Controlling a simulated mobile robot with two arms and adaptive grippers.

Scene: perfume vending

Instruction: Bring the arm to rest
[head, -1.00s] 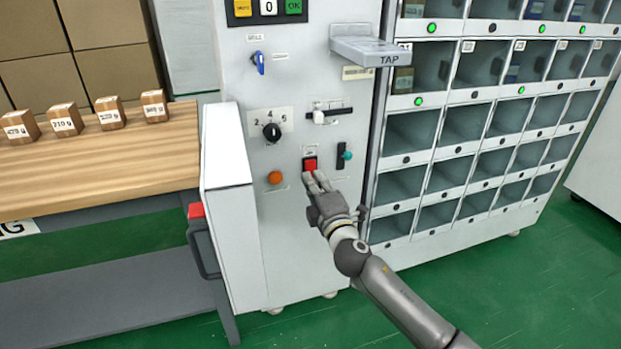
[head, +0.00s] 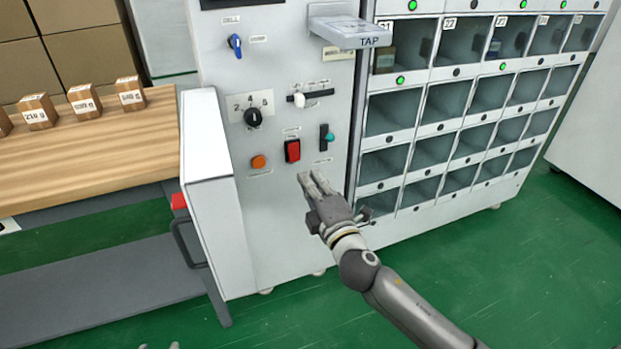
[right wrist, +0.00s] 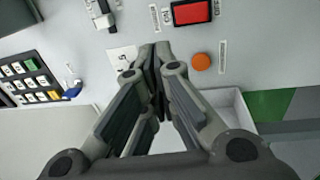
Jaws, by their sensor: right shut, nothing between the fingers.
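My right gripper (head: 311,178) is shut and empty in the head view. It is in front of the vending machine's white panel (head: 225,110), below and to the right of the red rocker switch (head: 292,150), apart from it. In the right wrist view the closed fingers (right wrist: 154,52) point at the panel, with the red switch (right wrist: 191,12) and the orange button (right wrist: 201,62) to their right. Small grey tips, seemingly of my left gripper (head: 160,346), just show at the bottom edge of the head view; the rest is out of frame.
A metal shelf marked TAP (head: 350,32) juts from the machine above my right gripper. The compartment grid (head: 395,112) stands to the right. A wooden table (head: 100,150) with small boxes and a white side bin (head: 212,190) are left. Green floor (head: 440,265) is open at right.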

